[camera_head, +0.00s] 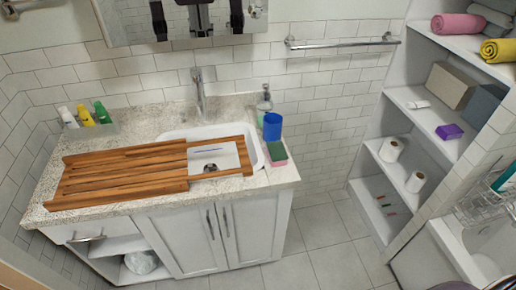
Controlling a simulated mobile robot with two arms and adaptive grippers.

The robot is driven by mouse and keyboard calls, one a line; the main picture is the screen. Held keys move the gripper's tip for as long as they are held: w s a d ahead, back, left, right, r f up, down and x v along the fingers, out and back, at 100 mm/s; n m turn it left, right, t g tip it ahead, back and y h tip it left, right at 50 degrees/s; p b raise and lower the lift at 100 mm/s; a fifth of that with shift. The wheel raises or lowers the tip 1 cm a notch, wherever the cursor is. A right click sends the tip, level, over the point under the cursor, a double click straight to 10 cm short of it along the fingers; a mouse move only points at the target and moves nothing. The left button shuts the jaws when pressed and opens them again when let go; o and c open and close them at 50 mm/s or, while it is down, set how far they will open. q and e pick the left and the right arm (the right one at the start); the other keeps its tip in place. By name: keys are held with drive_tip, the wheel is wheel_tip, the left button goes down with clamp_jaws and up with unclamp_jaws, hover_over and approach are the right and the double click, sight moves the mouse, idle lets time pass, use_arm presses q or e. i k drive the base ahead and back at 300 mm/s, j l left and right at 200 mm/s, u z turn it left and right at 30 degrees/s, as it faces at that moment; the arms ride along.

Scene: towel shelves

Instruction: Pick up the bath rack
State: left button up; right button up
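The bath rack (120,176) appears to be the wooden slatted rack lying flat on the speckled countertop (150,122). Its left end is near the counter's left front edge. Its right end reaches over the white sink (256,156), with an open framed part above the drain. Its front edge runs close to the counter's front edge. Neither gripper shows directly in the head view, and nothing is seen touching the rack.
A faucet (201,92) stands behind the sink. A blue cup (272,127), soap bottle (264,102) and sponge (277,153) sit right of it. Several small bottles (86,115) stand at the back left. Shelves (376,155) and a wire rack (482,206) are right. Some floor (325,250) is clear.

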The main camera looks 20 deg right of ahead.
sight(60, 202)
drive_tip(key=l+u, duration=0.1)
drive_tip(key=l, duration=0.3)
drive_tip(key=k+l+u, duration=0.1)
drive_tip(key=l, duration=0.3)
drive_tip(key=k+l+u, duration=0.1)
drive_tip(key=l, duration=0.25)
drive_tip(key=k+l+u, duration=0.1)
drive_tip(key=l, duration=0.3)
